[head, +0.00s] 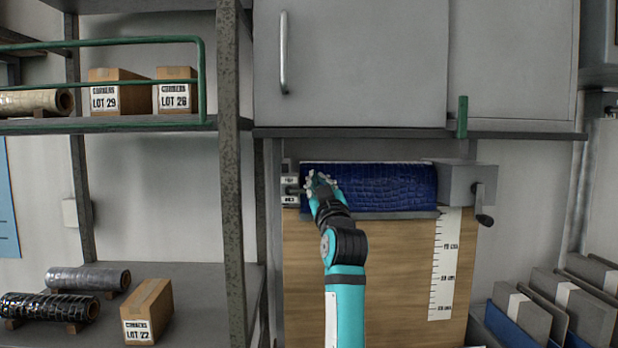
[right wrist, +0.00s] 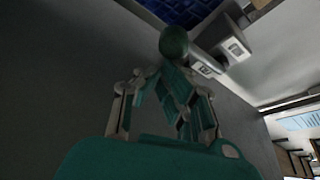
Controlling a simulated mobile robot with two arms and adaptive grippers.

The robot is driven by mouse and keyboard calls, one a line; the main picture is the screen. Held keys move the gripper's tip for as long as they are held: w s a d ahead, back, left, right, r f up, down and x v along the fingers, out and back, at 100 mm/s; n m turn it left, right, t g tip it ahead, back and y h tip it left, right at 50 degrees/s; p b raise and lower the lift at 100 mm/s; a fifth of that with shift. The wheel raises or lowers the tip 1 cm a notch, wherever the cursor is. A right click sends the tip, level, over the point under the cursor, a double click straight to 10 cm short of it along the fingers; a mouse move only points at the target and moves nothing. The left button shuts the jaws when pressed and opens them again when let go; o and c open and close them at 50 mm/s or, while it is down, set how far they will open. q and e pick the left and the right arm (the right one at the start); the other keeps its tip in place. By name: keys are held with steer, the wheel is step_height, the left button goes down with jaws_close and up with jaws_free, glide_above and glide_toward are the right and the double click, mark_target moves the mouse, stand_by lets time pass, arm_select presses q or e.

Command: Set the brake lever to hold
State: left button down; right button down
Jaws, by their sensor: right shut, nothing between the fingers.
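A brake bracket (head: 290,183) with small pale label plates sits at the left end of a dark blue roll (head: 385,186) in the head view. My right gripper (head: 320,182) is in front of the roll's left end, just right of the bracket. It is shut and empty. In the right wrist view, a round dark green knob (right wrist: 173,42), apparently the brake lever's, shows just beyond the fingers of my right gripper (right wrist: 167,82). The label plates (right wrist: 235,50) are right of the knob. I cannot tell whether fingers and knob touch, or read the labels. My left gripper is out of view.
A crank (head: 483,218) hangs from the housing at the roll's right end. A grey cabinet (head: 350,65) overhangs the roll. A shelf post (head: 229,170) stands to the left. A wooden panel (head: 400,280) with a ruler strip lies below the roll.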

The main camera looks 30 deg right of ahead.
steer(key=f+m+h, duration=0.1)
steer(key=m, duration=0.1)
steer(key=f+m+g+h+b, duration=0.1)
steer(key=m, duration=0.1)
steer(key=f+m+h, duration=0.1)
steer(key=m, duration=0.2)
steer(key=shift+s+d+f+g+h+b, duration=0.2)
steer(key=shift+f+g+h+b, duration=0.1)
steer(key=shift+f+b, duration=0.1)
steer(key=shift+w, duration=0.1)
step_height(320, 180, up, 4)
steer(key=p, duration=0.4)
steer(key=b+v, duration=0.5)
steer(key=v, duration=0.5)
steer(key=shift+s, duration=0.25)
steer(key=shift+w+f, duration=0.1)
